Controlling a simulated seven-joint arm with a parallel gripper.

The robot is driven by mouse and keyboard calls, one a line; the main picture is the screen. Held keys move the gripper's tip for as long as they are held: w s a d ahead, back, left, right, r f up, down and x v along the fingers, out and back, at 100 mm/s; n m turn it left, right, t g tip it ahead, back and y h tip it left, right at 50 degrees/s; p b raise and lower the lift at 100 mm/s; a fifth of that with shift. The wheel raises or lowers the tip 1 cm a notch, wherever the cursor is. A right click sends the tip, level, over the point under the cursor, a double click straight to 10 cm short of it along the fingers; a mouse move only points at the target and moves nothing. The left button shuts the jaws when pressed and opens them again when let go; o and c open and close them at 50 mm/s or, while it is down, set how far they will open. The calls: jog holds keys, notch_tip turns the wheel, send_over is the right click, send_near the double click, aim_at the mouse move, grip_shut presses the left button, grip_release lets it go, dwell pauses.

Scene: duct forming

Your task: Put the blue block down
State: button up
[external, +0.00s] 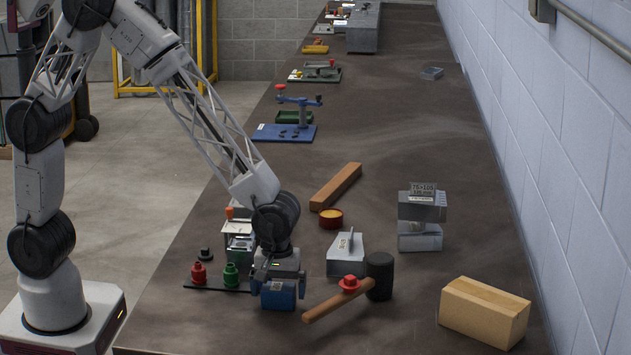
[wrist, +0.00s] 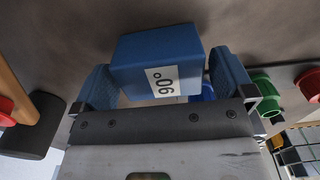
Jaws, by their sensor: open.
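The fingers are apart, with a visible gap on each side of the block. In the external view, the blue block (external: 278,297) is low at the bench surface, directly under my gripper (external: 278,278). Whether its whole underside touches the bench cannot be told. A small blue part shows behind it in the wrist view, and I cannot tell what it is.
A mallet with a black head (external: 379,277) and wooden handle lies close on the right, with a red piece (external: 349,284) on it. Red (external: 199,273) and green (external: 231,275) pieces stand on a dark plate at left. A cardboard box (external: 484,313) is farther right.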

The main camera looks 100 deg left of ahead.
aim_at(274, 285)
notch_tip(274, 285, up, 12)
jog(key=shift+f, duration=0.25)
dwell(0.3)
dwell(0.3)
jog(key=s+a+r+m+t, duration=0.1)
jog(key=s+a+r+m, duration=0.1)
jog(key=s+r+m, duration=0.55)
jog(key=s+a+r+m, duration=0.2)
jog(key=s+r, duration=0.2)
jog(key=s, duration=0.6)
jog(key=s+a+r+m+t, duration=0.1)
jog(key=s+m, duration=0.7)
jog(key=s, duration=0.8)
jog(key=shift+s+a+r+m+t, duration=0.25)
jog(key=shift+r+m+t, duration=0.1)
jog(key=shift+r, duration=0.25)
